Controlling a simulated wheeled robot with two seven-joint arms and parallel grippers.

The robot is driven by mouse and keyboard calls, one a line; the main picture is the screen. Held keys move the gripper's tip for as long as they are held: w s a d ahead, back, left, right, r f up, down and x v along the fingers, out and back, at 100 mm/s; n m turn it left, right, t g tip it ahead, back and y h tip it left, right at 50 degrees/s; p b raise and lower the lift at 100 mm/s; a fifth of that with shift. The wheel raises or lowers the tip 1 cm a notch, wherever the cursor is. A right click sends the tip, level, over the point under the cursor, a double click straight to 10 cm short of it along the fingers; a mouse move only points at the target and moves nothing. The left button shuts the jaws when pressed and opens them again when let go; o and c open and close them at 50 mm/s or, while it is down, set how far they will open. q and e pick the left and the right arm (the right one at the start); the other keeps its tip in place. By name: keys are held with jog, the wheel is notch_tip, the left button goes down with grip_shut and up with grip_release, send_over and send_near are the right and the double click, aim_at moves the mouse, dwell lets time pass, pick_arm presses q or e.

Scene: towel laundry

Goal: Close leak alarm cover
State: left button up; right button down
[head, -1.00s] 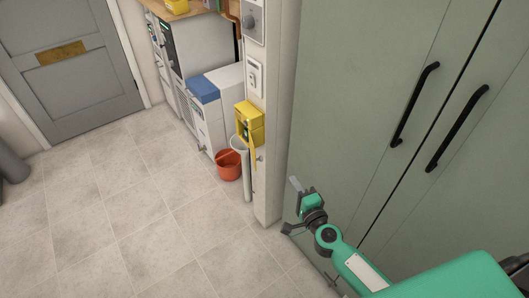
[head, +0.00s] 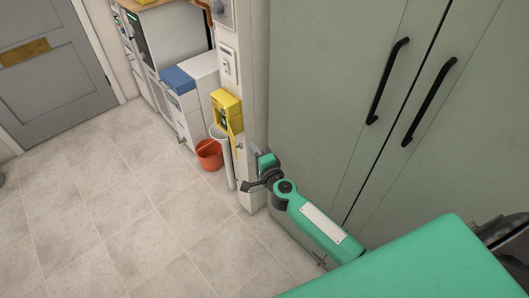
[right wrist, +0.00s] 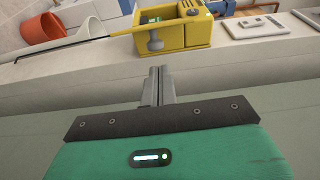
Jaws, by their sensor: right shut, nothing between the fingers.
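The yellow leak alarm box (head: 226,104) is mounted low on the side of the pale wall post in the head view. Its cover (head: 235,124) appears to stand open, seen nearly edge-on. In the right wrist view the box (right wrist: 188,35) is at the top centre, with a thin yellow edge reaching left and a grey knob-like part at its near side. My right gripper (right wrist: 157,72) is shut and empty, with its fingers pointing towards the box and apparently short of it. In the head view my right gripper (head: 266,162) is right of and below the box. My left gripper is out of view.
A red bucket (head: 209,155) stands on the floor below the box, beside a pale pipe (head: 228,165). Tall green cabinet doors (head: 320,80) with black handles are close to my right arm. A white unit with a blue top (head: 178,80) stands behind. The tiled floor at left is clear.

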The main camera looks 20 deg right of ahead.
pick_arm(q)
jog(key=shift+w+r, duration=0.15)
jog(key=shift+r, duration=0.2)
pick_arm(e)
jog(key=shift+w+a, duration=0.1)
jog(key=shift+a, duration=0.5)
jog(key=shift+a, duration=0.1)
